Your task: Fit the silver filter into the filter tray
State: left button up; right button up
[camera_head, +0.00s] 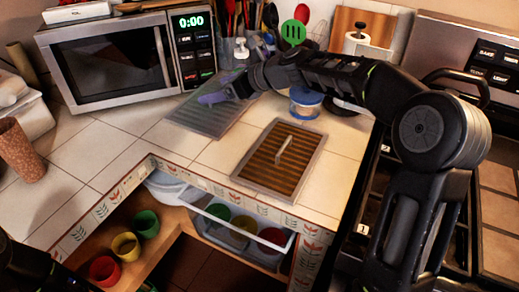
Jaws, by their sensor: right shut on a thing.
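A flat silver-grey panel, which looks like the silver filter (196,121), lies at or just above the countertop in front of the microwave. My right gripper (228,94) reaches over it from the right and is shut on a purple part at the panel's upper side, perhaps its handle. I cannot tell whether the panel touches the counter. A rectangular tray with a silver frame, brown slats and a light handle, likely the filter tray (243,183), lies on the counter to the right. The two are apart. Only a dark part of my left arm shows at bottom left.
The microwave (110,62) stands behind. A blue-lidded container (306,103) and utensils stand near my right arm. An open drawer (215,215) below the counter edge holds coloured cups. The stove (495,190) is at right. Tiles left of the panel are clear.

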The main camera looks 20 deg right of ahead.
aim_at(221, 107)
jog(key=shift+r, duration=0.1)
jog(key=shift+f+b, duration=0.6)
jog(key=shift+f, duration=2.5)
jog(key=shift+f+b, duration=0.4)
jog(key=shift+f, duration=1.5)
jog(key=shift+f, duration=0.2)
jog(key=o, duration=1.6)
jog(key=shift+c, duration=0.2)
jog(key=shift+r, duration=0.15)
